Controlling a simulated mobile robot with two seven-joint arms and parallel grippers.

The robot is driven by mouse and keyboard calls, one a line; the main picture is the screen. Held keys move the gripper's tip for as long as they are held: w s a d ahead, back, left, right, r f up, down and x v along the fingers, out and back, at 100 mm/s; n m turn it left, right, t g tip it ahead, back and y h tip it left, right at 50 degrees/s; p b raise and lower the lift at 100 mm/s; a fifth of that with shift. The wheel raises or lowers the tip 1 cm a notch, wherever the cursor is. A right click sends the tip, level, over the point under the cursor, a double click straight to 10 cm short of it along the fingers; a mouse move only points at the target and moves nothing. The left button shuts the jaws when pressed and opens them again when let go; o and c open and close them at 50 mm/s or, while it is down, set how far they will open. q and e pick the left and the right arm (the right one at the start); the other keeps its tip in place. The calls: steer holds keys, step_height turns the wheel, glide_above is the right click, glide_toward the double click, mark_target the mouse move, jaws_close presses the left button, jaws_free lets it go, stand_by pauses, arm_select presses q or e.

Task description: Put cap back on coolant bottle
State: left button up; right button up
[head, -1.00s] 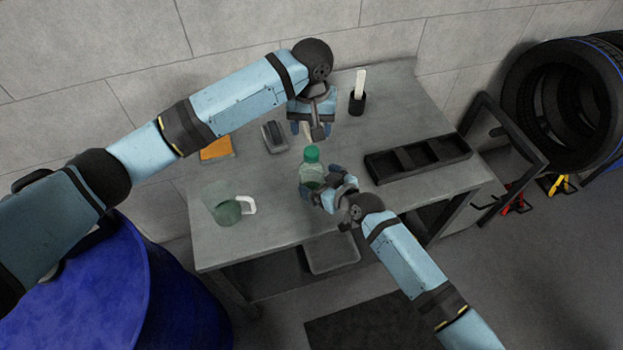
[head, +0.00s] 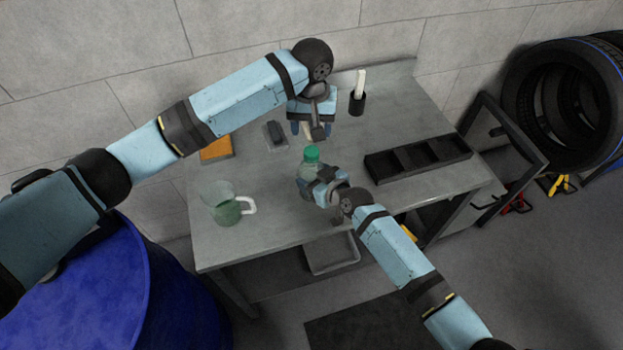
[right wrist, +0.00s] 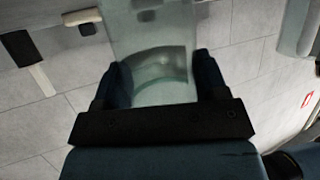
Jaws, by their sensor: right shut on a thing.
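The coolant bottle (head: 304,177) is clear and stands upright at the middle of the table. A green cap (head: 311,155) shows at its top; I cannot tell how firmly it sits. My right gripper (head: 315,184) is shut on the bottle's body from the front right and hides part of it. In the right wrist view the clear bottle (right wrist: 155,40) sits between both fingers (right wrist: 160,85). My left gripper (head: 311,130) hangs behind the bottle with its fingers apart, near a small pale and dark item.
A clear jug (head: 225,205) with green liquid stands at the left. An orange item (head: 216,149), a grey holder (head: 275,136) and a black cup (head: 357,102) lie behind. A black divided tray (head: 418,158) is right. A blue drum (head: 85,285) stands front left.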

mark_target(312, 151)
arm_select(q)
steer(key=n, duration=0.9)
steer(key=shift+f, duration=4)
